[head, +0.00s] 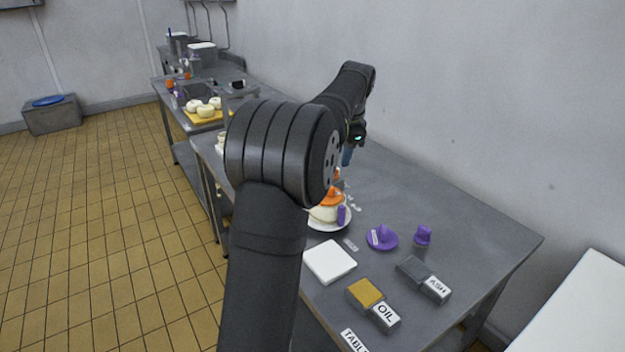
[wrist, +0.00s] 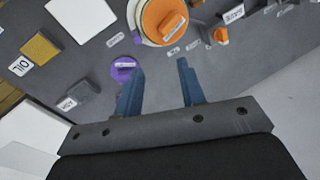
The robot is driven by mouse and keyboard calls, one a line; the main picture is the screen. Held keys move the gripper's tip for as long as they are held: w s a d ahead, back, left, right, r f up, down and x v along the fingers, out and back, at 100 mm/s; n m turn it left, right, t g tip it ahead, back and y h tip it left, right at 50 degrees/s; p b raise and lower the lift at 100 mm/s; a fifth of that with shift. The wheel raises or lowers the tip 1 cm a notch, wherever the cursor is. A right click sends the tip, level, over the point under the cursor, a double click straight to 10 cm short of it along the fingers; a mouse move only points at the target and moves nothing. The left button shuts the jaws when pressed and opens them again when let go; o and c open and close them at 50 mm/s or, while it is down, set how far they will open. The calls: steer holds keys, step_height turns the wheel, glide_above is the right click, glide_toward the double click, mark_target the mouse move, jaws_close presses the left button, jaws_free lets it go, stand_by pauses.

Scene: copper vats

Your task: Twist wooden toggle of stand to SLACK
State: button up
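In the wrist view a small orange-brown piece (wrist: 221,36), perhaps the wooden toggle, sits against a dark grey part (wrist: 207,36), perhaps the stand. Small white labels (wrist: 193,45) lie around it, too small to read, so I cannot tell its setting. My gripper (wrist: 157,68) is open and empty, its two blue fingers apart above the table. The orange-brown piece lies beyond and to the right of the fingertips. In the head view my gripper (head: 347,156) hangs over the table, partly hidden by my arm, which also blocks the stand area.
A purple dish (head: 384,240), a purple knob (head: 423,236), a white slab (head: 330,262), and OIL (head: 385,317) and ASH (head: 436,289) blocks stand nearer. The table's right side is clear.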

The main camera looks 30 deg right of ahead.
steer(key=w+d+m+t+y, duration=0.1)
steer(key=w+m, duration=0.7)
steer(key=m, duration=0.6)
steer(key=shift+t, duration=0.3)
steer(key=x, duration=1.8)
steer(key=shift+s+a+f, duration=0.1)
steer(key=shift+s+a, duration=0.05)
jaws_close()
